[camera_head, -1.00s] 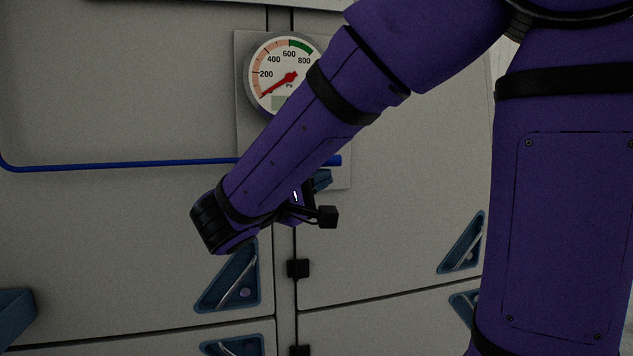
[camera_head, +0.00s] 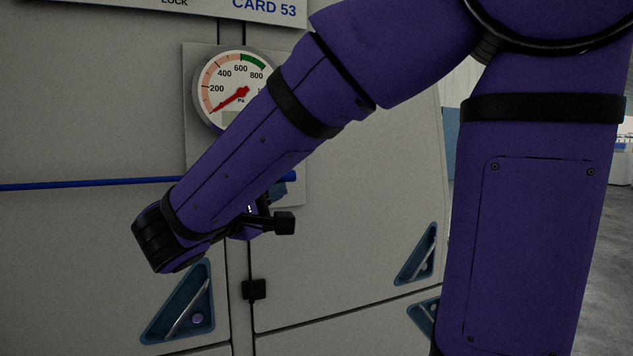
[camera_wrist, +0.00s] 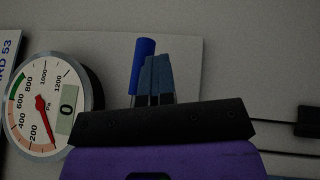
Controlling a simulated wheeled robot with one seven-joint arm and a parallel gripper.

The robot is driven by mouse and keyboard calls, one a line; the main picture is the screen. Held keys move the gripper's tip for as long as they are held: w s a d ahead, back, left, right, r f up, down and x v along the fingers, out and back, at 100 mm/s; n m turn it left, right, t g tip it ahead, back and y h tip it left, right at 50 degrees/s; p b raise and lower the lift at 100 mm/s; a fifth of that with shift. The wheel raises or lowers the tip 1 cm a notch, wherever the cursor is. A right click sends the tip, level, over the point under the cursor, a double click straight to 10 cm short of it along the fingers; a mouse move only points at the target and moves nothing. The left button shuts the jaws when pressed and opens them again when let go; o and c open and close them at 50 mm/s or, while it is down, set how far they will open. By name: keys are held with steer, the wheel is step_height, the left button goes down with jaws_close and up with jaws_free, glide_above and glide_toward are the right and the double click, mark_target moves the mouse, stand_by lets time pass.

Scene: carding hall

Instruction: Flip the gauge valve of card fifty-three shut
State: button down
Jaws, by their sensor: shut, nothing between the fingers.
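The gauge (camera_head: 231,88) of card fifty-three is a round white dial with a red needle near its low end. It also shows turned on its side in the wrist view (camera_wrist: 40,110), its small display reading 0. A thick blue rod end (camera_head: 291,176), perhaps the valve's lever, sticks out to the right below the gauge; it also shows in the wrist view (camera_wrist: 144,48). My gripper (camera_wrist: 158,62) is shut and empty, its blue-grey fingers just beside the rod; I cannot tell whether they touch. In the head view it (camera_head: 281,189) is mostly behind my forearm. The valve body is hidden.
A thin blue line (camera_head: 80,184) runs across the left cabinet door toward the gauge plate (camera_head: 197,140). Triangular blue recessed handles (camera_head: 185,305) and a black latch (camera_head: 254,290) are on the doors below. A CARD 53 sign (camera_head: 265,8) is above. Open floor shows at far right.

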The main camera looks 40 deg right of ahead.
steer(key=s+a+r, duration=0.1)
steer(key=s+r, duration=0.1)
steer(key=s, duration=0.6)
steer(key=s+a+r+m, duration=0.1)
steer(key=s+a+r, duration=0.1)
steer(key=s, duration=0.5)
steer(key=shift+s+g+h, duration=0.3)
steer(key=shift+s+h, duration=0.05)
steer(key=shift+h, duration=0.05)
steer(key=shift+d+r, duration=0.1)
